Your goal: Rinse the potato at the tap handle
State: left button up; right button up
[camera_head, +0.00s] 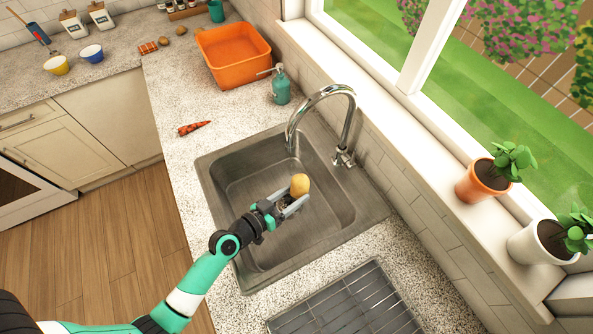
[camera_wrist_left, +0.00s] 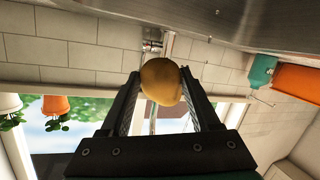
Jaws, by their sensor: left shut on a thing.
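The potato (camera_head: 300,185) is yellow-brown and is held between the fingertips of my left gripper (camera_head: 291,202), over the metal sink (camera_head: 240,170). In the left wrist view the potato (camera_wrist_left: 161,82) sits between the two dark fingers of my left gripper (camera_wrist_left: 160,90), touching both. The chrome tap (camera_head: 318,92) arches over the back of the sink, with its handle (camera_head: 343,158) at the base on the right. The potato is apart from the spout, to its front. I see no water stream. My right gripper is not in view.
A teal soap dispenser (camera_head: 281,86) and an orange basin (camera_head: 233,54) stand behind the sink. A wire drying rack (camera_head: 348,305) is in front. Two potted plants (camera_head: 487,180) stand on the right sill.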

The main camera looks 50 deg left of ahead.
pick_arm(q)
jog(key=s+d, duration=0.1)
jog(key=s+d+p, duration=0.1)
jog(key=shift+s+d, duration=0.2)
jog(key=shift+s, duration=0.15)
dwell(1.2)
jog(key=s+d+r+p, duration=0.3)
jog(key=r+p, duration=0.1)
jog(key=p, duration=0.3)
jog(key=shift+s+d, duration=0.15)
jog(key=shift+s, duration=0.2)
